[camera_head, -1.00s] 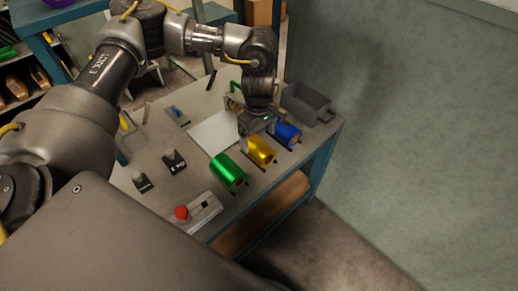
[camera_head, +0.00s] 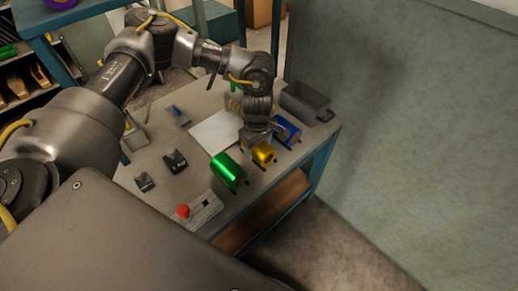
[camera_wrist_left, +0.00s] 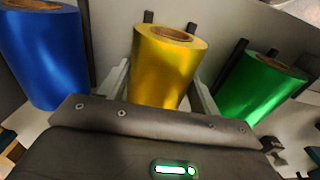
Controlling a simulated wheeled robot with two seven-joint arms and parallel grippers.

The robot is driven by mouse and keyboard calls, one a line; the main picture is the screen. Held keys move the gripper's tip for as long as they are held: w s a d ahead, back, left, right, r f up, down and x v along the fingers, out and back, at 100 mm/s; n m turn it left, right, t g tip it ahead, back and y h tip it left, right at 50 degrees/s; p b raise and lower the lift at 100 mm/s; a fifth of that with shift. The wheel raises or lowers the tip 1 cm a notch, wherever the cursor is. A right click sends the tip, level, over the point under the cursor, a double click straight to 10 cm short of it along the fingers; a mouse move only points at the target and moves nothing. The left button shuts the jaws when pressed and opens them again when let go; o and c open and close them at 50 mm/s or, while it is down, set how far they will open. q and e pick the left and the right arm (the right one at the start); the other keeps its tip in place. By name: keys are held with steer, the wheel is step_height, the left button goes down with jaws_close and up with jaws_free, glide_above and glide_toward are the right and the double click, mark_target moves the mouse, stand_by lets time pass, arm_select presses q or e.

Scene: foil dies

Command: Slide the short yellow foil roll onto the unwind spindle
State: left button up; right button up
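The short yellow foil roll (camera_head: 264,153) lies on the table between a green roll and a blue roll. In the left wrist view the yellow roll (camera_wrist_left: 165,72) shows its brown core end at the top. My left gripper (camera_head: 259,140) is down over the yellow roll and hides part of it in the head view. Its two pale fingers stand on either side of the roll, with what looks like a narrow gap, so it looks open. My right gripper is not in view. I cannot make out the unwind spindle.
The green roll (camera_head: 229,171) and blue roll (camera_head: 288,131) flank the yellow one closely. A grey bin (camera_head: 305,103) stands at the back right corner. Two small black holders (camera_head: 175,161) and a red-button box (camera_head: 199,213) are to the left and front. A white sheet (camera_head: 214,134) lies behind.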

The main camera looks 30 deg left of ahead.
arm_select(q)
steer(key=c, duration=0.7)
steer(key=shift+o, duration=0.2)
steer(key=shift+r, duration=0.1)
steer(key=shift+r, duration=0.45)
step_height(320, 180, up, 2)
steer(key=shift+r, duration=0.25)
steer(key=s+d+r, duration=0.1)
steer(key=s+r, duration=0.2)
steer(key=s, duration=0.1)
steer(key=s+d+r+b, duration=0.1)
steer(key=s+r, duration=0.2)
steer(key=s, duration=0.2)
steer(key=s+d+r, duration=0.1)
steer(key=s+r, duration=0.2)
steer(key=s, duration=0.1)
steer(key=shift+s+r, duration=0.25)
steer(key=shift+s, duration=0.1)
